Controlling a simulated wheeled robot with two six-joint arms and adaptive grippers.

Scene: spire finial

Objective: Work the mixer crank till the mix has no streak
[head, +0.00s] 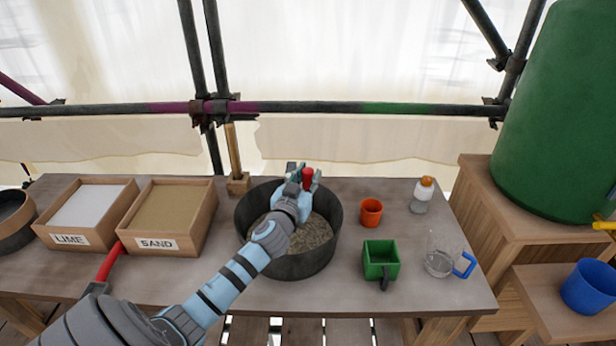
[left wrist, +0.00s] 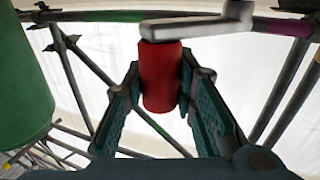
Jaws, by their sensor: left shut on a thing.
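The mixer is a dark round tub (head: 245,212) on the table, holding a speckled grey-tan mix (head: 313,236). My left arm and gripper cover much of the mix, so I cannot tell whether streaks show in it. The crank has a red grip (head: 308,176), above the far part of the tub. My left gripper (head: 300,180) is shut on this red crank grip. In the left wrist view the red grip (left wrist: 161,78) stands between the two fingers, with the grey crank arm (left wrist: 200,28) at its top. My right gripper is not in view.
Boxes of lime (head: 88,206) and sand (head: 168,211) stand left of the tub. An orange cup (head: 371,212), a green square scoop (head: 381,259), a glass jug (head: 439,258) and a small bottle (head: 422,195) stand to the right. A green barrel (head: 560,110) is at far right.

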